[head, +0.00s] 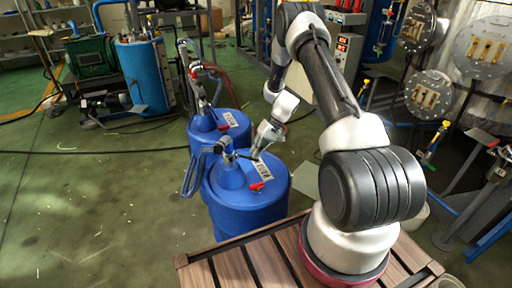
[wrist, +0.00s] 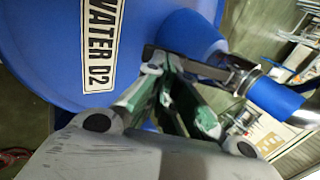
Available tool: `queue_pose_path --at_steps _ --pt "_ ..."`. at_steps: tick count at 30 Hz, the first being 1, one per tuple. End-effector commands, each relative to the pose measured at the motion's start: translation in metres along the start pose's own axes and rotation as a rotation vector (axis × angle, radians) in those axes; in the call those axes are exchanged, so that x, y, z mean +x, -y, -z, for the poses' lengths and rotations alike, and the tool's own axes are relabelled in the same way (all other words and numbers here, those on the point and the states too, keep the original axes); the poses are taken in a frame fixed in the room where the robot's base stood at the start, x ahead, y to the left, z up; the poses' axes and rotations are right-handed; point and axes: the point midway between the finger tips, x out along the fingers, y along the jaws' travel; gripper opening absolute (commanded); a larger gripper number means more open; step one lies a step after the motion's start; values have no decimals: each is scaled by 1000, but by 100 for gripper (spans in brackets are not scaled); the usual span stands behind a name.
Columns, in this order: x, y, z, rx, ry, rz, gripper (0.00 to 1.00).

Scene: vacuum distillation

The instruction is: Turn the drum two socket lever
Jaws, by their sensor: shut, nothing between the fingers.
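The blue drum two (head: 250,210) stands in front of my base in the head view. A blue fitting on the drum top carries a metal coupling with a dark lever (wrist: 195,66), which crosses just in front of my fingertips in the wrist view. My gripper (wrist: 160,72) is shut and empty, its fingertips at or very close to the lever; I cannot tell whether they touch. In the head view my gripper (head: 256,154) is above the drum top, beside the fitting (head: 230,172).
A second blue drum (head: 205,135) with a similar fitting stands behind. A red part (head: 257,186) sits on drum two's top. A wooden slatted deck (head: 235,268) lies under my arm. Green floor at left is mostly clear, with a black cable across it.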

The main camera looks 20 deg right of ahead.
Motion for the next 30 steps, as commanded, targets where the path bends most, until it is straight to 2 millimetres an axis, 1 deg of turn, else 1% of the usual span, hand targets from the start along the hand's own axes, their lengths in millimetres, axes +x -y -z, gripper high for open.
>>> queue_pose_path --at_steps 1,3,12,21,30 --pt "5 -4 0 4 0 43 0" --pt "11 -6 0 5 0 110 0" --pt "35 -7 0 0 0 355 0" --pt "50 -5 -1 0 3 347 0" --pt "56 -4 -1 0 2 345 0"
